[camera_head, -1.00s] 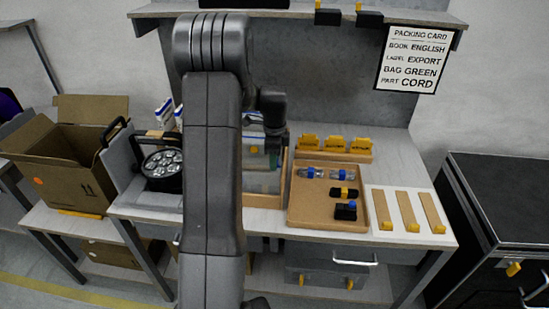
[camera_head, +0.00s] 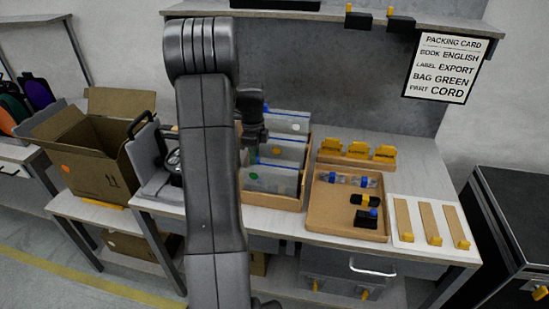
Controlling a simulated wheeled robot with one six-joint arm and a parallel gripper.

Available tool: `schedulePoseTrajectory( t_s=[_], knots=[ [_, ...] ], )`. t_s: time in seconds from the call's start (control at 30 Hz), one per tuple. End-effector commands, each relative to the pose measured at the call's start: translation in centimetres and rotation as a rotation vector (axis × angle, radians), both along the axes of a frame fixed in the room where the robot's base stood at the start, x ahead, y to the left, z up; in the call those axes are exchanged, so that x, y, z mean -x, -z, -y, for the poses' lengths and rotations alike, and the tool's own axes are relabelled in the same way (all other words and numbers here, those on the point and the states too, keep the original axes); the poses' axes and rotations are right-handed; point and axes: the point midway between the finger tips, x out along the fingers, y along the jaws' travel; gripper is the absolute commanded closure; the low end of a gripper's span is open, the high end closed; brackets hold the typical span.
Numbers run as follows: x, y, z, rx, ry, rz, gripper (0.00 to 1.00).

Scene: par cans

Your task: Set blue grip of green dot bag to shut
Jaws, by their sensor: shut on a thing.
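Clear bags stand in a wooden box (camera_head: 272,201) on the bench. The front bag (camera_head: 280,178) bears a green dot (camera_head: 253,177), and its blue grip (camera_head: 257,160) shows at the left end of its top edge. My gripper (camera_head: 254,148) points down at that end, its tips at the blue grip. It appears shut on the grip; the contact is small and partly dark. Behind stand a bag with an orange dot (camera_head: 277,151) and one with a white dot (camera_head: 295,127). My arm hides the box's left part.
A wooden tray (camera_head: 320,215) with small parts lies right of the box. Yellow-tabbed strips lie on a white mat (camera_head: 402,239). A yellow-topped rack (camera_head: 357,151) stands behind. An open carton (camera_head: 99,170) is at left. A packing card (camera_head: 446,68) hangs at upper right.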

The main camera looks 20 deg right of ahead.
Motion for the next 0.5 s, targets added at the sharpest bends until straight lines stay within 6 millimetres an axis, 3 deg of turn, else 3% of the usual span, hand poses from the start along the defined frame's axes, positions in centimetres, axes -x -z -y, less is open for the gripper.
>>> schedulePoseTrajectory(
  t_s=[0.1,0.4,0.43,0.5],
  knots=[
    [-0.54,-0.06,-0.90,0.001,0.000,0.001,1.00],
    [-0.61,-0.08,-0.98,0.001,0.001,0.001,1.00],
    [-0.60,-0.07,-0.97,0.001,0.001,0.001,0.79],
    [-0.60,-0.07,-0.97,0.001,0.001,0.001,0.66]
  ],
)
